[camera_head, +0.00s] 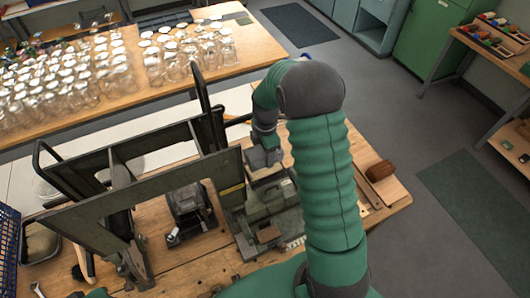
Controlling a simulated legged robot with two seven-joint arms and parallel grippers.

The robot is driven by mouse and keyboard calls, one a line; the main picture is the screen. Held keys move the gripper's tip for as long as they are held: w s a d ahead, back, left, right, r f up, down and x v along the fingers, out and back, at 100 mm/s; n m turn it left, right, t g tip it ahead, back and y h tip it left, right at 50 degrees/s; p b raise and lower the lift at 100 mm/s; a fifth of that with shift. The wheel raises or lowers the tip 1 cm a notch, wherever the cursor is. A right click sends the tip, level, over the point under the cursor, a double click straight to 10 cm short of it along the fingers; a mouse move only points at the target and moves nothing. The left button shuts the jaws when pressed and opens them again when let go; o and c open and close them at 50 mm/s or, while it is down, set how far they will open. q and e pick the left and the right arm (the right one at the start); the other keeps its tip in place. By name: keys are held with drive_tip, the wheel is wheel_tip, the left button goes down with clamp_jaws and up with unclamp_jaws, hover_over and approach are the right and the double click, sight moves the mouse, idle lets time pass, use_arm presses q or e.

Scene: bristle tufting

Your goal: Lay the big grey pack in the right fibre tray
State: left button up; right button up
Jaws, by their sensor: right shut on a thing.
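My right gripper (264,160) is above the workbench, to the left of my green right arm. It is shut on a small grey block (264,173), probably the grey pack, though the fingers hide part of it. Directly below is a grey-green tray-like fixture (252,226) on the bench. Its compartments are small, and I cannot clearly tell which is the right fibre tray. A brown block (268,235) sits at the fixture's front. My left gripper is not in view.
A large metal frame with upright plates (150,196) stands left of the fixture, with a dark motor (190,208) beside it. A blue basket (8,250) is at far left. Glass jars (85,75) crowd the back table.

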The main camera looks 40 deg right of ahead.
drive_tip(key=shift+f+b, duration=0.35)
drive_tip(key=shift+f, duration=0.3)
idle(0.4)
drive_tip(key=o, duration=1.4)
drive_tip(key=shift+o, duration=0.3)
drive_tip(key=o, duration=0.4)
drive_tip(key=shift+r, duration=0.1)
drive_tip(key=shift+r+p, duration=3.35)
drive_tip(key=shift+r, duration=0.65)
